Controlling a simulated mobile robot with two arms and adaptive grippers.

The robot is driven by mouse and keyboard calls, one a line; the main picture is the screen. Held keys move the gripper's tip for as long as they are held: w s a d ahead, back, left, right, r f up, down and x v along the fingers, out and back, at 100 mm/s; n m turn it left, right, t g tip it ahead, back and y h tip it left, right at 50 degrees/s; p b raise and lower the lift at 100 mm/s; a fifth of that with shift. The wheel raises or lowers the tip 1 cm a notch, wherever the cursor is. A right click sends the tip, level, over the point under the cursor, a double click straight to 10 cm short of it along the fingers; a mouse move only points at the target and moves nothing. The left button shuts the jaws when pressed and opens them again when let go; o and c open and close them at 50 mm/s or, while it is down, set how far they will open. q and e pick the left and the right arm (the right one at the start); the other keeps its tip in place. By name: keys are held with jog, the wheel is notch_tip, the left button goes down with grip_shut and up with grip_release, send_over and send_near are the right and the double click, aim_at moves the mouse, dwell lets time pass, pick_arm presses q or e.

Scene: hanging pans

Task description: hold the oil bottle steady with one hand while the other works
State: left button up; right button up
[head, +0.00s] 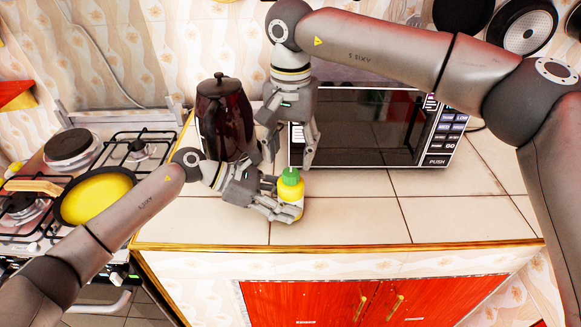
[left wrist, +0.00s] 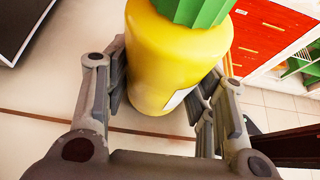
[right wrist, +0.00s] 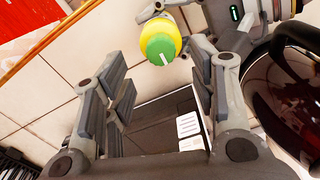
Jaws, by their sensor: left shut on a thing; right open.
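The oil bottle (head: 290,193) is yellow with a green cap and stands upright on the tiled counter (head: 350,225), near its front edge. My left gripper (head: 285,207) is shut around the bottle's body from the left. In the left wrist view the yellow bottle (left wrist: 165,60) fills the space between the fingers. My right gripper (head: 290,150) is open and empty, pointing down just above and behind the bottle. In the right wrist view the bottle's green cap (right wrist: 160,48) shows beyond the open fingers, apart from them.
A dark red kettle (head: 222,120) stands behind my left gripper. A microwave (head: 370,130) stands at the back, close to my right gripper. A stove with a yellow pan (head: 97,199) is at the left. Pans (head: 522,27) hang on the wall. The counter's right front is clear.

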aim_at(290, 173)
jog(key=shift+f, duration=2.55)
jog(key=c, duration=1)
